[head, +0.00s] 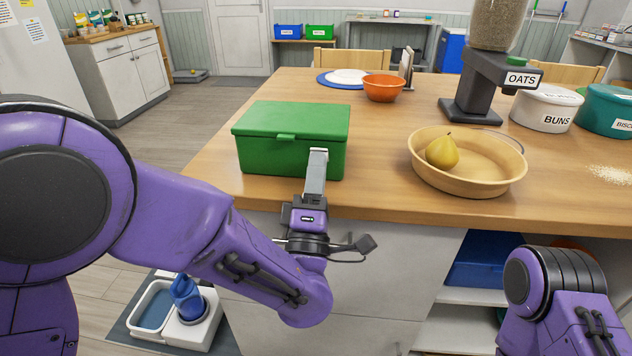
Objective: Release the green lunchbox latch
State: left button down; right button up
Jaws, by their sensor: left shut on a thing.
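The green lunchbox (290,120) stands upright at the near edge of the wooden table, its lid down. A small green tab (286,137) shows at the middle of the lid's front edge. My left gripper (318,154) is up against the front of the box, to the right of that tab. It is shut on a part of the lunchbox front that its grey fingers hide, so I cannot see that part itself. Part of my right arm shows at the lower right, but its gripper is not in view.
A wooden bowl (492,180) with a pear (442,152) stands to the right. Behind are an orange bowl (383,88), a blue plate (326,82), an oats dispenser (482,85) and a buns tin (546,107). The tabletop (385,165) between lunchbox and wooden bowl is clear.

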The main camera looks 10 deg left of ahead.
dwell(0.3)
pick_arm(q)
jog(key=c, duration=1.3)
grip_release()
jog(key=b+v, duration=0.7)
jog(key=v, duration=0.3)
jog(key=shift+s+f, duration=0.2)
jog(key=shift+o, duration=0.4)
